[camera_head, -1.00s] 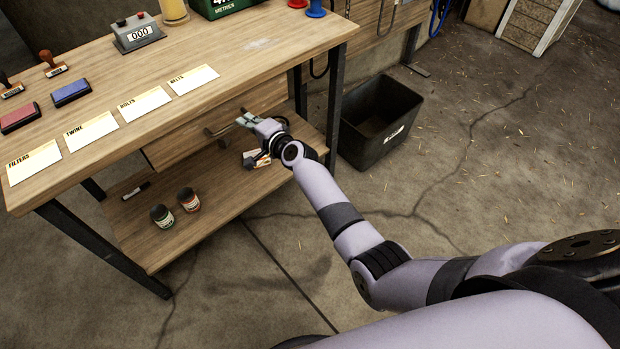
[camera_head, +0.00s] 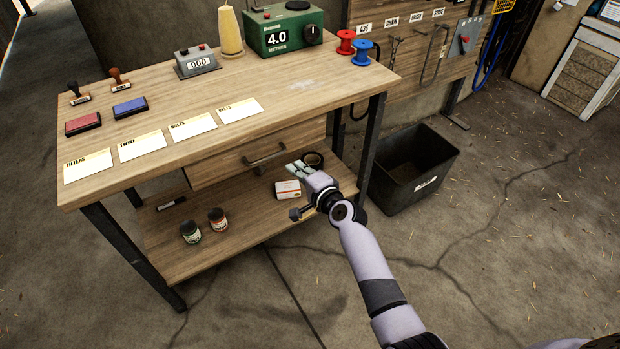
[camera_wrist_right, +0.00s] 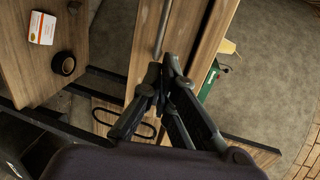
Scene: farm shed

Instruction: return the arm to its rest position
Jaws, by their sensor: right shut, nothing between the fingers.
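My right gripper (camera_head: 297,168) is shut and empty in the head view. It is in front of the workbench (camera_head: 300,85), near the drawer handle (camera_head: 265,156) and above the lower shelf. In the right wrist view its fingers (camera_wrist_right: 165,68) are together, close to the drawer front and its handle bar (camera_wrist_right: 163,28). I cannot tell whether the fingertips touch the handle. The drawer (camera_head: 225,165) looks shut or nearly so in the head view. My left gripper is not in view.
On the lower shelf are a small white and orange box (camera_head: 288,190), a black tape roll (camera_head: 313,159), two jars (camera_head: 217,219) and a marker (camera_head: 171,203). A black bin (camera_head: 412,170) stands right of the bench. Open floor lies in front.

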